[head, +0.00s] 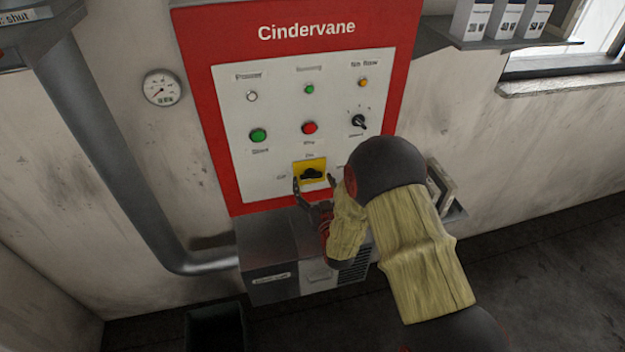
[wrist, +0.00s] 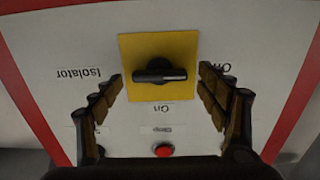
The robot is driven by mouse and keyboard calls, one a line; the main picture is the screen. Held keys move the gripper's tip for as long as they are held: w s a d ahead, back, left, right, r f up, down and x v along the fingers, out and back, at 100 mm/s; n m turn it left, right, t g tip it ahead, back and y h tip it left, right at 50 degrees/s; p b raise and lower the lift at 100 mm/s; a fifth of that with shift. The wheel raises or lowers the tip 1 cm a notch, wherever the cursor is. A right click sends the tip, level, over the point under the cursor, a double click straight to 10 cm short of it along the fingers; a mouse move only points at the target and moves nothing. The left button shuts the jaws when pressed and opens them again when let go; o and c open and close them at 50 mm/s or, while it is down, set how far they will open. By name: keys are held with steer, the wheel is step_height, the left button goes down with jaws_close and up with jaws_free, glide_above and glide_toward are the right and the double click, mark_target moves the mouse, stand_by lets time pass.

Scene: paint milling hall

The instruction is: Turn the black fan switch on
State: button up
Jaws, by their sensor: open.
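The black rotary switch (head: 312,174) sits on a yellow plate on the white panel, low and central. In the wrist view the black switch (wrist: 160,74) has its handle lying horizontal in the picture. "On" is printed by one edge of the yellow plate (wrist: 160,43); the handle lies across, not toward that word. Another label off one side reads "Isolator". My gripper (head: 314,183) is open in front of the panel, its fingers on either side of the switch. In the wrist view my gripper (wrist: 160,78) holds nothing, and no finger visibly touches the handle.
A red button (head: 309,128), a green button (head: 258,135) and a smaller black knob (head: 358,122) sit above on the panel. A grey box (head: 285,275) projects below. A pipe (head: 125,150) runs at the left, and a shelf (head: 495,42) is at upper right.

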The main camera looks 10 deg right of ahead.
steer(key=shift+w, duration=0.65)
steer(key=c, duration=0.3)
steer(key=c, duration=0.8)
steer(key=shift+c, duration=0.3)
